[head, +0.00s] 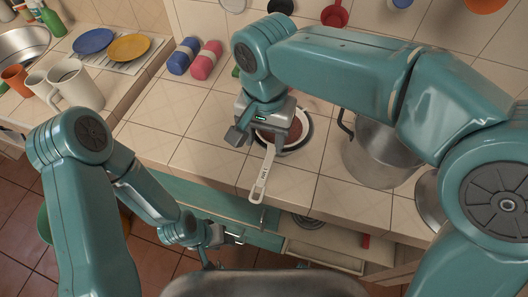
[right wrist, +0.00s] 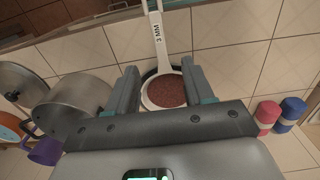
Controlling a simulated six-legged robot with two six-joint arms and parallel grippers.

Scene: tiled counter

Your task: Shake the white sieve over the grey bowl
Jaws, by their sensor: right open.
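The white sieve (head: 263,176) rests in the dark grey bowl (head: 311,132) on the tiled counter. Its handle points toward me over the counter's front edge, and its basket holds reddish-brown stuff. In the right wrist view the sieve (right wrist: 158,42) lies between my finger pads, with only a little of the bowl's dark rim showing. My right gripper (head: 258,143) is open above the sieve, its fingers on either side and apart from it; it also shows in the right wrist view (right wrist: 158,80). My left gripper (head: 226,236) hangs low in front of the counter; its fingers are unclear.
A big metal pot (head: 372,160) stands just right of the bowl. A pink jar (head: 206,60) and a blue jar (head: 183,56) stand at the back left. White mugs (head: 75,86) and plates (head: 128,47) are on the left counter. The tiles left of the bowl are clear.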

